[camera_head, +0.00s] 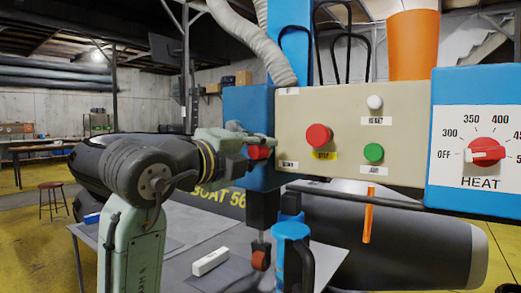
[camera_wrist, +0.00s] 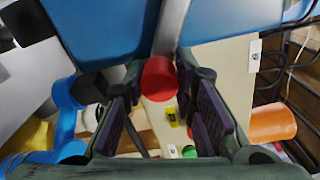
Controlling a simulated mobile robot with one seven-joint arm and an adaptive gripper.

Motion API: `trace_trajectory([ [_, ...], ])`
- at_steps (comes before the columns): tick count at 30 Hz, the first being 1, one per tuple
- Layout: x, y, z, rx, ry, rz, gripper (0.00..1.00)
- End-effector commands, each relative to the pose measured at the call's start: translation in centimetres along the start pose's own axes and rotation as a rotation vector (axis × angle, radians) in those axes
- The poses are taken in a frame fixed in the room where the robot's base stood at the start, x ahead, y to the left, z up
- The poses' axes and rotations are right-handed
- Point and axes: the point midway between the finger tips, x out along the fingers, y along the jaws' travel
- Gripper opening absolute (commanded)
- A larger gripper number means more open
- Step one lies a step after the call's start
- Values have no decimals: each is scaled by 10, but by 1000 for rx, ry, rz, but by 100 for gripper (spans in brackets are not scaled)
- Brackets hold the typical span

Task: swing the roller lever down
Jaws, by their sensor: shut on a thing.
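The roller lever's red knob (camera_head: 258,152) sits at the left end of the control panel, in front of the blue housing. In the wrist view the red knob (camera_wrist: 158,78) is at the end of a silver lever bar (camera_wrist: 171,28) that comes down from the top. My gripper (camera_head: 248,142) reaches in from the left. Its dark finger pads (camera_wrist: 165,108) stand on either side of the knob, shut on it. The fingers partly hide the knob in the head view. An orange-red roller (camera_head: 260,259) hangs below a black block, above the grey table.
The beige panel (camera_head: 400,110) right of my gripper carries a red stop button (camera_head: 318,136), a green button (camera_head: 373,152) and a white reset button (camera_head: 375,102). A heat dial (camera_head: 486,152) is farther right. A blue clamp-like part (camera_head: 291,232) and a white block (camera_head: 210,261) are below.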

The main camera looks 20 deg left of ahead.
Motion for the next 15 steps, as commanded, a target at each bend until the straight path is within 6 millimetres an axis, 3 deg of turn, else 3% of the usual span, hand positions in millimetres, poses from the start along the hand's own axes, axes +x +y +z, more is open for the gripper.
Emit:
trace_trajectory([
  [3,0,10,0,53,6,8,0],
  [15,1,16,2,134,6,9,0],
])
